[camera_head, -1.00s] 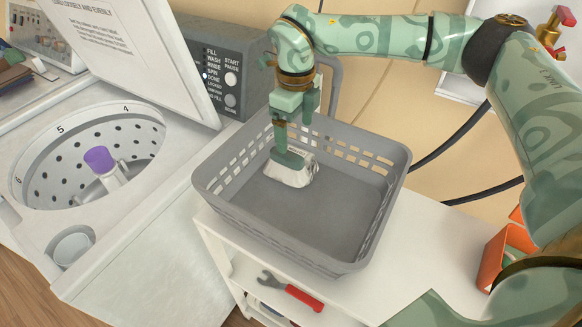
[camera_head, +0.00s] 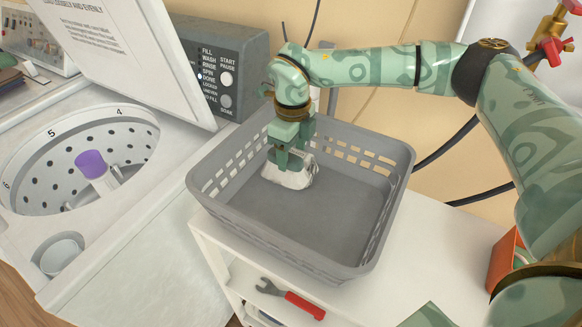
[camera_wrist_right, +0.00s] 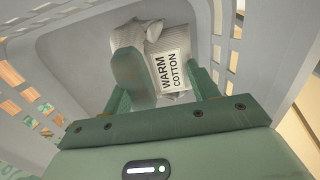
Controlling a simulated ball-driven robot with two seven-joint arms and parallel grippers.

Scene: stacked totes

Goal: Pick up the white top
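The white top (camera_head: 290,176) lies bunched on the floor of the grey basket (camera_head: 300,225), near its back-left corner. In the right wrist view, the top (camera_wrist_right: 170,40) carries a label reading "WARM COTTON". My right gripper (camera_head: 290,160) points down into the basket at the top. In the right wrist view, the fingers of the right gripper (camera_wrist_right: 175,85) are apart, with the white cloth showing between and beyond them. Whether the fingers touch the cloth is unclear. My left gripper is not in view.
The basket stands on a white cart (camera_head: 400,235) with a red-handled wrench (camera_head: 290,298) on a lower shelf. An open washer (camera_head: 120,235) with a raised lid (camera_head: 120,50) stands to the left. An orange container (camera_head: 506,262) is at the right.

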